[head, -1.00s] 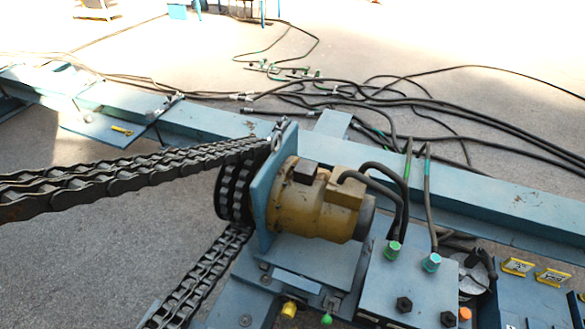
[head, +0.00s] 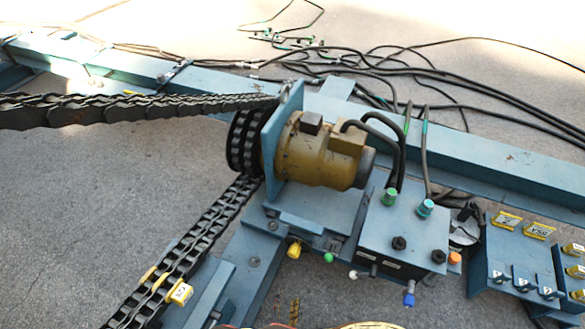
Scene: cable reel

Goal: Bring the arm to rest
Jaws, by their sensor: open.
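My arm and gripper do not show in the head view. The view holds the drive of the cable reel: a yellow motor (head: 322,150) on a blue upright plate (head: 282,130). A dark chain sprocket (head: 244,142) sits on the left side of the plate. One heavy chain (head: 130,107) runs from it to the left edge, and another chain (head: 190,245) slopes down to the lower left.
A blue box (head: 403,235) with cable glands stands right of the motor. A long blue beam (head: 480,160) crosses behind it. Black cables (head: 440,88) lie on the grey floor beyond. Yellow-tagged blue panels (head: 512,255) stand at the right. Open floor (head: 90,210) shows at the left.

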